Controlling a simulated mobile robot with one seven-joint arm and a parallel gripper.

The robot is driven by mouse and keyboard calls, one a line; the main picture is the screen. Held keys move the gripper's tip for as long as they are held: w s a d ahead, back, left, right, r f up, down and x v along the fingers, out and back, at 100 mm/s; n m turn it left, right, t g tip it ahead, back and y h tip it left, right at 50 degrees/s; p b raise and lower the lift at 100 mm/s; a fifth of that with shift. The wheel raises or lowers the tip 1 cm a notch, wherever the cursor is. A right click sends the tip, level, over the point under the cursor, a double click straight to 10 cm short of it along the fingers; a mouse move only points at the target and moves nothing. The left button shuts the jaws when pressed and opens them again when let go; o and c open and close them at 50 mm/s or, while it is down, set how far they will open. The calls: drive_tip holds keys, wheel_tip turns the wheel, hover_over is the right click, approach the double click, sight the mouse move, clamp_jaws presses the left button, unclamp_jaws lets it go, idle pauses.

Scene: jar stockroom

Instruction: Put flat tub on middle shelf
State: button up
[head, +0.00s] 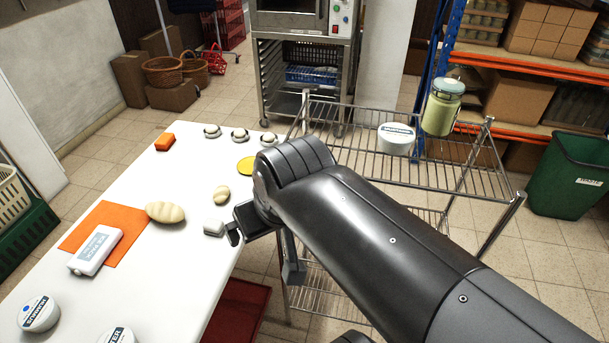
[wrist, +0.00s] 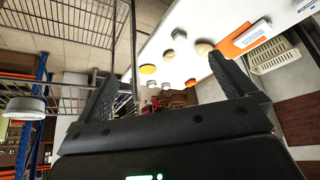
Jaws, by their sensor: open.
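A flat white tub (head: 396,139) with a dark label stands on the top level of the wire rack (head: 445,188), beside a greenish jar (head: 442,107). A white tub also shows at the left edge of the wrist view (wrist: 24,108). Two similar round tubs, a near one (head: 38,313) and another cut by the frame edge (head: 117,336), are on the white table. The rack's middle shelf (head: 432,217) is largely hidden behind my arm. My gripper (head: 264,252) is open and empty at the table's right edge; its spread fingers show in the wrist view (wrist: 168,88).
The white table (head: 175,280) holds an orange mat (head: 128,222), a white box, an orange block, bread-like pieces and several small lidded items. A red tray (head: 237,310) is low beside the table. A green bin (head: 570,178) stands right of the rack.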

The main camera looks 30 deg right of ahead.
idle(0.3)
drive_tip(key=w+d+r+t+h, duration=0.4)
drive_tip(key=w+d, duration=0.3)
drive_tip(key=d, duration=0.5)
drive_tip(key=w+d+r+t+h, duration=0.3)
drive_tip(key=w+d+r, duration=0.3)
drive_tip(key=d, duration=0.7)
drive_tip(key=m+y, duration=0.2)
drive_tip(key=m, duration=0.3)
approach(397, 132)
drive_tip(key=x, duration=0.3)
drive_tip(key=shift+w+r, duration=0.2)
drive_tip(key=shift+f+x, duration=0.1)
drive_tip(key=shift+x, duration=1.25)
drive_tip(key=shift+f+x, duration=0.15)
drive_tip(key=shift+x, duration=1.25)
drive_tip(key=shift+s, duration=0.15)
